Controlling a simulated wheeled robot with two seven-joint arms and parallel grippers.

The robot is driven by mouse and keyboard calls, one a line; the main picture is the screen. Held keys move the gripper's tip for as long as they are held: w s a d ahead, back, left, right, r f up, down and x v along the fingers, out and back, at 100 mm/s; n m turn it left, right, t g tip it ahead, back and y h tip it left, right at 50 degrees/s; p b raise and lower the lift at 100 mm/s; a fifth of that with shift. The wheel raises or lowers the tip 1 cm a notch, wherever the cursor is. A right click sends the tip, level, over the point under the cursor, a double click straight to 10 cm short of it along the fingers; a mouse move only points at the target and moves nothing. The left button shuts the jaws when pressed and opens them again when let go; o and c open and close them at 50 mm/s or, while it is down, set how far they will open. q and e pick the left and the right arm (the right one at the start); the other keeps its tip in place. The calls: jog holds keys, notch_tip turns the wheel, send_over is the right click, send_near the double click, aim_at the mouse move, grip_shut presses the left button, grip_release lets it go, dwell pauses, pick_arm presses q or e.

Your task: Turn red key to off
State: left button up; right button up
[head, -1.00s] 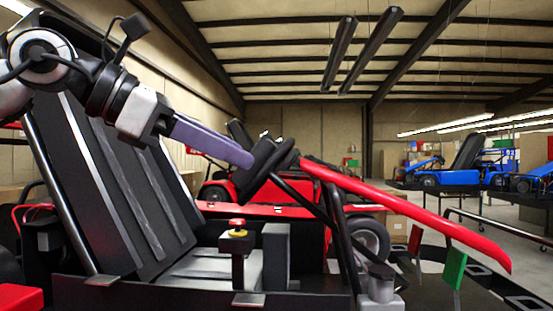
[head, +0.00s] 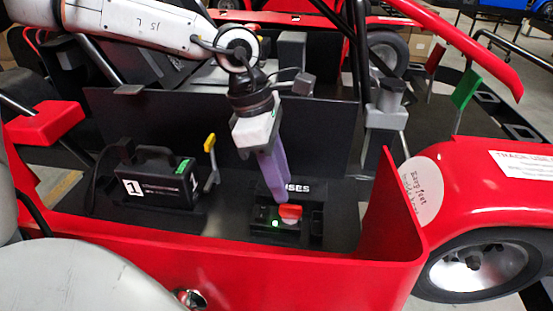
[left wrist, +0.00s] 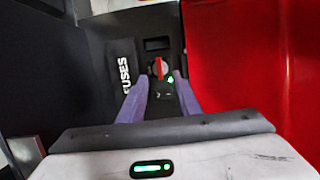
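The red key (head: 290,211) sits on a small black switch box (head: 262,235) on the floor of the red kart, with a green light lit beside it. The key also shows in the left wrist view (left wrist: 159,67), just beyond the fingertips and roughly in line with the gap between them. My left gripper (head: 281,198), with purple fingers, points down at the box. In the left wrist view (left wrist: 160,80) its fingers are apart with nothing between them gripped. One finger hides part of the box in the head view. My right gripper is not in view.
A label reading FUSES (left wrist: 125,68) lies beside the box. The kart's red side wall (head: 240,258) stands in front of it, and a red fin (head: 385,200) rises to its right. A black case marked 1 (head: 158,182) and a yellow-topped lever (head: 210,145) are left.

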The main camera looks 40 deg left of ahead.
aim_at(290, 206)
pick_arm(q)
jog(key=x, duration=0.6)
